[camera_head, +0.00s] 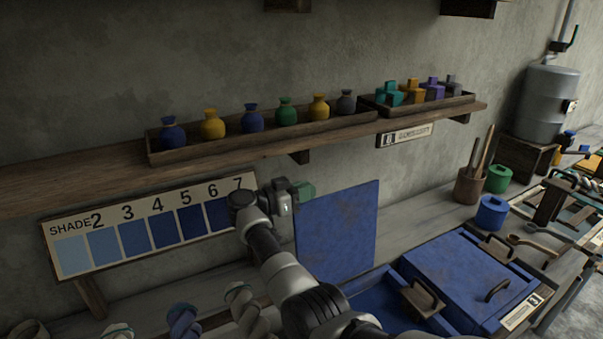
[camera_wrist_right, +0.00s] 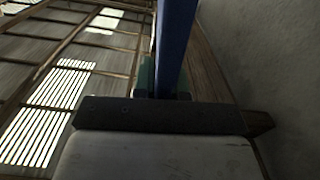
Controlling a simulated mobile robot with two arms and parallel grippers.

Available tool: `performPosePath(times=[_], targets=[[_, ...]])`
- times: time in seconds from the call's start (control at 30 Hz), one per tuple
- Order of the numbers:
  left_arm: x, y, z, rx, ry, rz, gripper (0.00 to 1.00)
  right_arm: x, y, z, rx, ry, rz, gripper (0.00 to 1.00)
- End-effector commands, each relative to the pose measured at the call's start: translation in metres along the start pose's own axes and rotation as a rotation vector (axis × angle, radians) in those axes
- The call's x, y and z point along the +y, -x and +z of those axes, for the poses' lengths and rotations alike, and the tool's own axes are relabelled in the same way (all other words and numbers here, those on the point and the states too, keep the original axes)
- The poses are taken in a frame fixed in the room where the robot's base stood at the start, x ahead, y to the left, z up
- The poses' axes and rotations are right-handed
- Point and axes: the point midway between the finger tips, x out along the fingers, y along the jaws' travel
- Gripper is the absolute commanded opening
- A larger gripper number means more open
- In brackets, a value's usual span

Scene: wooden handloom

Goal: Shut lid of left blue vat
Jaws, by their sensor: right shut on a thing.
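The lid (camera_head: 337,235) of the left blue vat (camera_head: 375,301) is a flat blue panel standing upright, open, at the back of the vat near the wall. My right gripper (camera_head: 304,192) is at the lid's upper left corner. In the right wrist view the lid's edge (camera_wrist_right: 174,40) runs up between the green finger pads, and the gripper is shut on it. My right arm hides part of the vat's left side. My left gripper is not in view.
The right blue vat's lid (camera_head: 468,265) lies flat and closed. A shade board (camera_head: 150,226) stands left of my gripper. A wooden shelf (camera_head: 60,189) with several jars runs above. A blue pot (camera_head: 491,213) and a green pot (camera_head: 498,179) stand at right.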

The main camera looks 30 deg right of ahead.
Motion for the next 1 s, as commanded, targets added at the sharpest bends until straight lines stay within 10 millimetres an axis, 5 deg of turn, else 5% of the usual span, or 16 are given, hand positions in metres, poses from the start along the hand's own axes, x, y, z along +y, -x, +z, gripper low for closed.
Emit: performPosePath(times=[0.03, 0.3, 0.8, 0.83, 1.0], targets=[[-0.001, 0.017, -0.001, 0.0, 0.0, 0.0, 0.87, 0.007, 0.002, -0.004, -0.007, -0.009, -0.005, 0.0], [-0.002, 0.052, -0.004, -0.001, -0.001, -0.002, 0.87, 0.04, 0.002, 0.001, -0.009, -0.097, -0.003, 0.0], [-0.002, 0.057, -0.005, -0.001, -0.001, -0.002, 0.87, 0.05, 0.001, 0.005, -0.005, -0.129, 0.0, 0.0], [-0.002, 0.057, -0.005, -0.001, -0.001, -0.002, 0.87, 0.05, 0.001, 0.005, -0.005, -0.129, 0.0, 0.17], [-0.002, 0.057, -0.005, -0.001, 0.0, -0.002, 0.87, 0.05, 0.0, 0.004, -0.004, -0.129, 0.002, 0.38]])
